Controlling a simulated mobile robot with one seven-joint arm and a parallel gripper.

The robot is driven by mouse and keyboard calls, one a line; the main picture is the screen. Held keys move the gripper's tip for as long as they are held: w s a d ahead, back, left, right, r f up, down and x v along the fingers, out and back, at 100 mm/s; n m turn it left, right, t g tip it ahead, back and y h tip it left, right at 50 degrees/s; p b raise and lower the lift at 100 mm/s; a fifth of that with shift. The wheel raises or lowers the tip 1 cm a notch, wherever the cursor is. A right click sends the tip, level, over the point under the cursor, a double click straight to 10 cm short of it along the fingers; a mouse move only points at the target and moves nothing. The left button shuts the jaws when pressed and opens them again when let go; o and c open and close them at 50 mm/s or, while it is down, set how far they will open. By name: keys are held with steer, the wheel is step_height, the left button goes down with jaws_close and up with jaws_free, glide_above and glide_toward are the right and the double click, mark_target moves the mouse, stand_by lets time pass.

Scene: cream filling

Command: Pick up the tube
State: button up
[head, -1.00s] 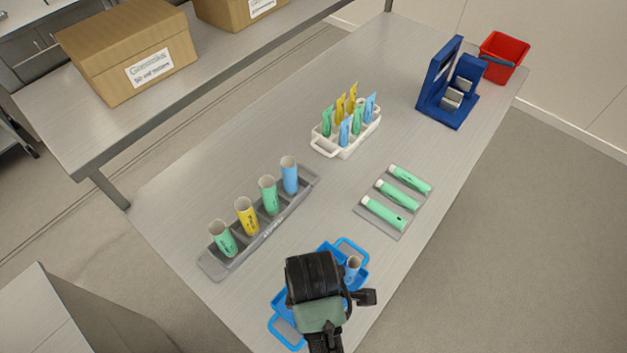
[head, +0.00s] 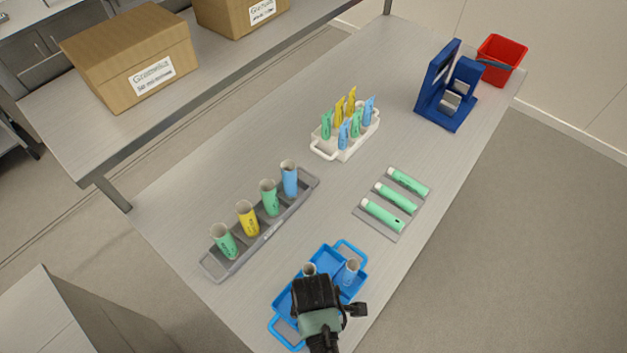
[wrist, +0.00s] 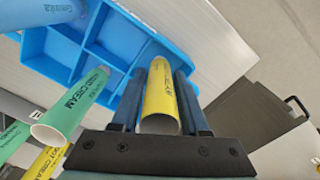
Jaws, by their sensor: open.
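A yellow tube (wrist: 160,90) with its open end toward the wrist camera stands between my gripper's two dark fingers (wrist: 160,78). The fingers are apart, on either side of it. In the head view my gripper (head: 318,290) is over the blue tray (head: 355,254) at the front of the table and hides part of it. A blue tube (head: 350,272) stands in the tray to the gripper's right. Another tube's open top (head: 309,269) shows just behind the gripper. In the wrist view a green tube (wrist: 70,105) and a second yellow tube (wrist: 45,163) are at left.
A grey rack (head: 262,236) holds several upright tubes left of the tray. A flat holder (head: 396,233) with three green tubes lies to the right. Farther back are a white carrier (head: 323,151) of filled tubes, a blue machine (head: 433,90) and a red bin (head: 507,62).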

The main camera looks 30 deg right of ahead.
jaws_close()
